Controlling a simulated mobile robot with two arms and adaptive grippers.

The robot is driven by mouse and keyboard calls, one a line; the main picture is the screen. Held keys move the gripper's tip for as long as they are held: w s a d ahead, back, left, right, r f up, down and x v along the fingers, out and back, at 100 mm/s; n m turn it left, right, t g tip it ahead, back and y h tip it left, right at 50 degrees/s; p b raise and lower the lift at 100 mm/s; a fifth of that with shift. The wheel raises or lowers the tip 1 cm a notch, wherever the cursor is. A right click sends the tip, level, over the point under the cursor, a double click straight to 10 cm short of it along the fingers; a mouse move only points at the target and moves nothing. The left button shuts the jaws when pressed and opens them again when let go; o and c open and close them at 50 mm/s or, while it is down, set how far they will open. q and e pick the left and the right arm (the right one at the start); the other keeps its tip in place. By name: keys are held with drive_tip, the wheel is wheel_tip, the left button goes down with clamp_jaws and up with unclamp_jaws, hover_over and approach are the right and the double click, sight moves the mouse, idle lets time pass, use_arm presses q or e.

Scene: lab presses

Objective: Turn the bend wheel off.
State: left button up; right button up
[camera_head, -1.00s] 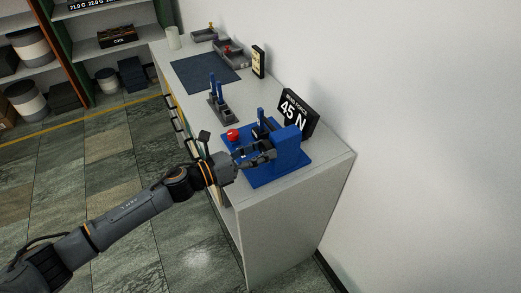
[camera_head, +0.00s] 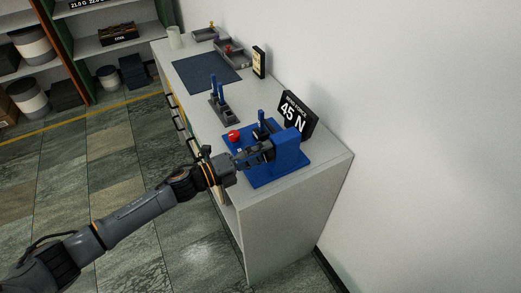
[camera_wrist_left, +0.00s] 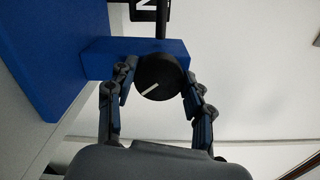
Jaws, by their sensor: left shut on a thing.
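The blue press (camera_head: 288,151) stands on the near end of the counter, with a red button (camera_head: 233,135) on its base. In the left wrist view, the bend wheel (camera_wrist_left: 158,72) is a round black knob on a blue block, with a white mark slanting down to the left. My left gripper (camera_wrist_left: 159,80) is shut on the wheel, one finger on each side. In the head view, my left gripper (camera_head: 264,152) reaches the press from the left and hides the wheel. My right gripper is in neither view.
A black sign (camera_head: 296,115) reading 45 N stands behind the press. A grey rack with blue posts (camera_head: 222,108), a dark mat (camera_head: 205,73) and grey trays (camera_head: 233,52) are farther along the counter. A white wall closes the right side.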

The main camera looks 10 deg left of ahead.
use_arm(q)
drive_tip(key=n+p, duration=0.2)
drive_tip(key=n, duration=0.5)
drive_tip(key=shift+w, duration=0.1)
drive_tip(key=n+p, duration=0.1)
drive_tip(key=n, duration=0.3)
drive_tip(key=shift+p, duration=0.3)
drive_tip(key=n+p, duration=0.1)
drive_tip(key=n, duration=0.2)
drive_tip(key=shift+f+n, duration=0.1)
drive_tip(key=shift+n, duration=0.2)
drive_tip(key=n, duration=0.3)
drive_tip(key=n+p, duration=0.1)
drive_tip(key=n, duration=0.2)
drive_tip(key=shift+s+f, duration=0.1)
drive_tip(key=shift+s, duration=0.1)
drive_tip(key=n, duration=0.3)
drive_tip(key=shift+s+d+n, duration=0.1)
drive_tip(key=shift+n, duration=1.8)
drive_tip(key=shift+s+f, duration=0.1)
drive_tip(key=o, duration=1.2)
